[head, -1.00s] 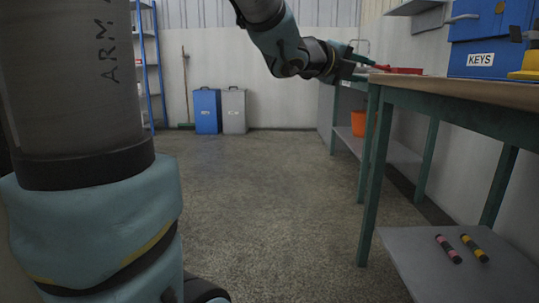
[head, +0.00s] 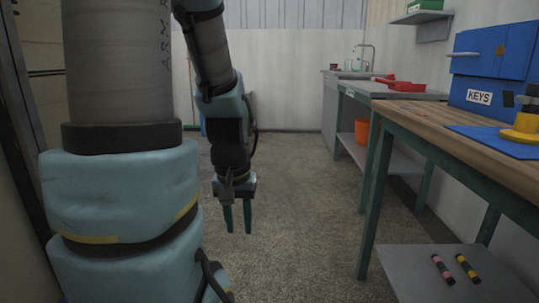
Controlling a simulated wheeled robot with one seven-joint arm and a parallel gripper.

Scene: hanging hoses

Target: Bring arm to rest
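My gripper (head: 238,222) hangs at the end of my arm in the head view, pointing down over bare floor, left of the workbench. Its two teal fingers stand a little apart with floor showing between them, and nothing is held. My arm comes down from the top of the picture, beside my large column at the left. My gripper touches nothing that I can see.
A wooden-topped workbench (head: 433,122) with green legs stands at the right, holding a blue KEYS cabinet (head: 480,75). Two striped cylinders lie on its lower shelf (head: 400,265). An orange bucket (head: 361,131) sits farther back. The floor (head: 300,210) between is clear.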

